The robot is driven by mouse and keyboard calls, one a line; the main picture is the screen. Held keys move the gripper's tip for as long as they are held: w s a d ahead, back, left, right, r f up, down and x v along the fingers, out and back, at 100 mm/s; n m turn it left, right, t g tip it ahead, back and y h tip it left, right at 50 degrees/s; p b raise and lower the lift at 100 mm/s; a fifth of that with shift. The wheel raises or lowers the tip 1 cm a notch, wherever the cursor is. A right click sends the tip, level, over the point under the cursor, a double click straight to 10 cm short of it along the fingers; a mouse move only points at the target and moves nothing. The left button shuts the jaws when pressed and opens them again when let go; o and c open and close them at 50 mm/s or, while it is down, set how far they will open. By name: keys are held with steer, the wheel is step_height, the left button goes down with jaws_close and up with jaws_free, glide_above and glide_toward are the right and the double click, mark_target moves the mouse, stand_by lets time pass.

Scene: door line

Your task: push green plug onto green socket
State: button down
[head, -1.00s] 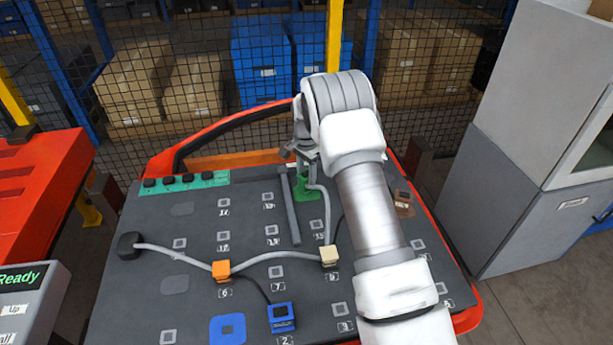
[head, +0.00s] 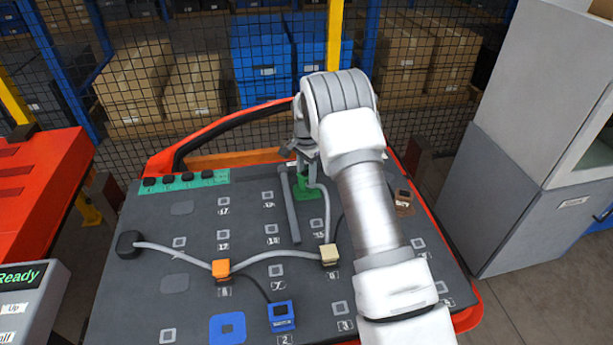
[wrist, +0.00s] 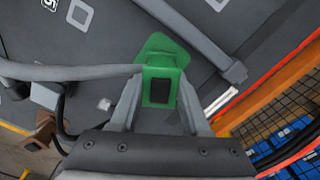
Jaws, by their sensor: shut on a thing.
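My gripper (wrist: 160,92) is shut on the green plug (wrist: 160,72), with one finger on each side of it. A grey cable runs from the plug to the left in the wrist view. The green socket (wrist: 158,46) is a flat green plate on the dark board, partly hidden behind the plug. In the head view the green plug (head: 303,180) is at the fingertips, over the green socket (head: 310,194). I cannot tell whether the plug touches the socket or how deep it sits.
A grey bar (head: 290,208) lies just left of the green socket. Orange (head: 221,268), cream (head: 329,253) and blue (head: 282,315) plugs and grey cables are on the board (head: 190,255). A brown block (head: 404,202) is to the right.

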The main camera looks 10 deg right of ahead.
steer(key=shift+f, duration=0.15)
steer(key=shift+f+b, duration=0.55)
steer(key=shift+f, duration=0.15)
steer(key=shift+f, duration=0.1)
stand_by(0.4)
steer(key=shift+c, duration=1.5)
jaws_free()
step_height(320, 180, up, 18)
steer(key=shift+f, duration=0.25)
